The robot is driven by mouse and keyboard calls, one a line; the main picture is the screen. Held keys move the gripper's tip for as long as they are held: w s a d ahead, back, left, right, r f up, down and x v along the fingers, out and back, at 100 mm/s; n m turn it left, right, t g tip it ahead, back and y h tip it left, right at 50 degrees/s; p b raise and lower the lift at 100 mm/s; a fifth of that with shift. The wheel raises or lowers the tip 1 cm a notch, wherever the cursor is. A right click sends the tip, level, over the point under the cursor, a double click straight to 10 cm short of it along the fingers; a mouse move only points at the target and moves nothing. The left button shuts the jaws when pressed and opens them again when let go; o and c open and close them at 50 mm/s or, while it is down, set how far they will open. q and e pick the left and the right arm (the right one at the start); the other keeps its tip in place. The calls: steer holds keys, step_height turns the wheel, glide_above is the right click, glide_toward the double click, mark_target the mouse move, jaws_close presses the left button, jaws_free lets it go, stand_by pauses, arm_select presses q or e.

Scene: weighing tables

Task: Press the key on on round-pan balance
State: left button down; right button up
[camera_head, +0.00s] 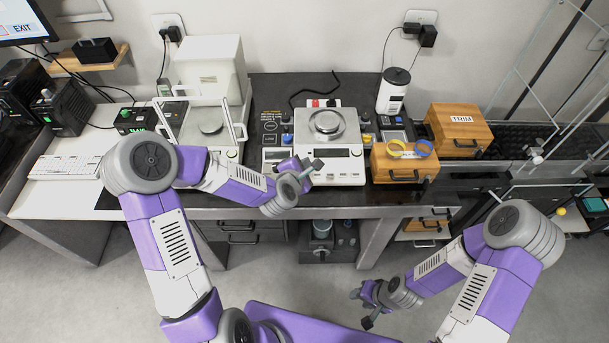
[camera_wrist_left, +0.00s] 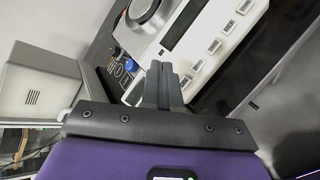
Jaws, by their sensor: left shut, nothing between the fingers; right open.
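The round-pan balance (camera_head: 345,137) stands on the dark bench mat, with a round metal pan on top and a dark display on its front panel. In the left wrist view a row of pale keys (camera_wrist_left: 214,47) runs beside the display (camera_wrist_left: 187,24); their labels are too small to read surely. My left gripper (camera_head: 316,165) is shut and empty at the balance's front left. In the left wrist view its fingertips (camera_wrist_left: 161,66) overlap the panel near the nearest key (camera_wrist_left: 185,82); contact cannot be told. My right gripper (camera_head: 360,305) is open and empty, low over the floor.
A glass-sided balance (camera_head: 212,128) stands left. Wooden boxes (camera_head: 460,125) stand right, one bearing a yellow and a blue ring (camera_head: 420,148). A white canister (camera_head: 393,92) stands behind. Blue and yellow knobs flank the round-pan balance.

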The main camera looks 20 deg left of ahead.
arm_select(q)
steer(key=shift+w+a+f+b, duration=0.1)
steer(key=shift+w+f+b, duration=0.3)
steer(key=shift+f+b, duration=0.75)
steer(key=shift+w+a+f+b, duration=0.1)
steer(key=shift+w+f+b, duration=0.45)
steer(key=shift+f, duration=0.85)
steer(key=shift+w+a+f+b, duration=0.1)
steer(key=shift+w+f+b, duration=0.1)
steer(key=shift+f+b, duration=1)
steer(key=shift+f, duration=0.2)
steer(key=shift+w+f+b, duration=0.1)
steer(key=shift+f+b, duration=0.25)
steer(key=shift+b, duration=0.15)
steer(key=shift+w+a+f+b, duration=0.1)
steer(key=shift+f+b, duration=0.2)
steer(key=shift+b, duration=0.1)
steer(key=shift+r, duration=0.1)
steer(key=shift+s+r+p, duration=0.2)
steer(key=shift+r+p, duration=0.2)
steer(key=shift+r, duration=0.25)
